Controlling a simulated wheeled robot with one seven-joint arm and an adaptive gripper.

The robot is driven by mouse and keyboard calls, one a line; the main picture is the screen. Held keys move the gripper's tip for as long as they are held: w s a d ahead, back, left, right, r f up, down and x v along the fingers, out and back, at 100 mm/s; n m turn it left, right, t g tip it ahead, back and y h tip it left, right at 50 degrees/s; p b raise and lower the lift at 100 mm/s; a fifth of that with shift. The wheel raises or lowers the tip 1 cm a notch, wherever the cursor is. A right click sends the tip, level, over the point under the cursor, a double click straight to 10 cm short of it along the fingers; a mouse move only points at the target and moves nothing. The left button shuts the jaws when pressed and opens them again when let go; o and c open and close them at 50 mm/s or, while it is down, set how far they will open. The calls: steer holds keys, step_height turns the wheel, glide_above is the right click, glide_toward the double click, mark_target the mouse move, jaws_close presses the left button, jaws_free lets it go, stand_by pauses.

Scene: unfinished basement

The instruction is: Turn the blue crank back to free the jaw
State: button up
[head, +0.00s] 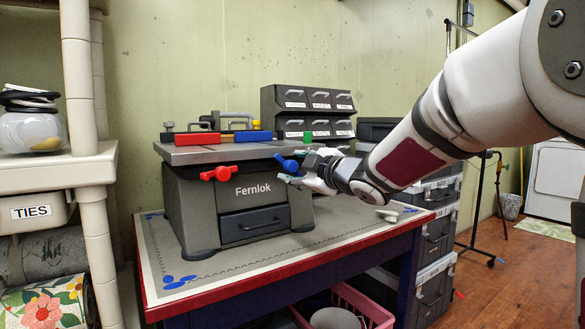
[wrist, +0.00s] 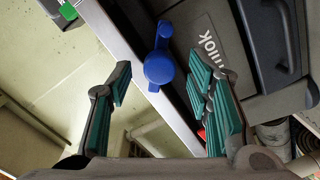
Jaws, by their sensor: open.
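The blue crank (head: 288,163) is on the front of the grey Fernlok machine (head: 190,205), just under the right part of its top. In the wrist view the blue crank (wrist: 160,68) has a round hub and a short arm. My gripper (head: 290,168) is open at the crank, coming in from the right. In the wrist view my gripper (wrist: 165,93) has its teal-padded fingers on either side of the crank, with gaps showing. A blue jaw (head: 250,136) and a red jaw (head: 197,139) lie along the machine's top.
A red crank (head: 221,173) sits left on the machine's front, above a drawer (head: 254,224). The machine stands on a red-edged bench (head: 230,292). A drawer cabinet (head: 308,102) stands behind, and shelving (head: 60,175) is at left. The bench's right part is mostly clear.

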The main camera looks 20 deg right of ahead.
steer(key=v, duration=1)
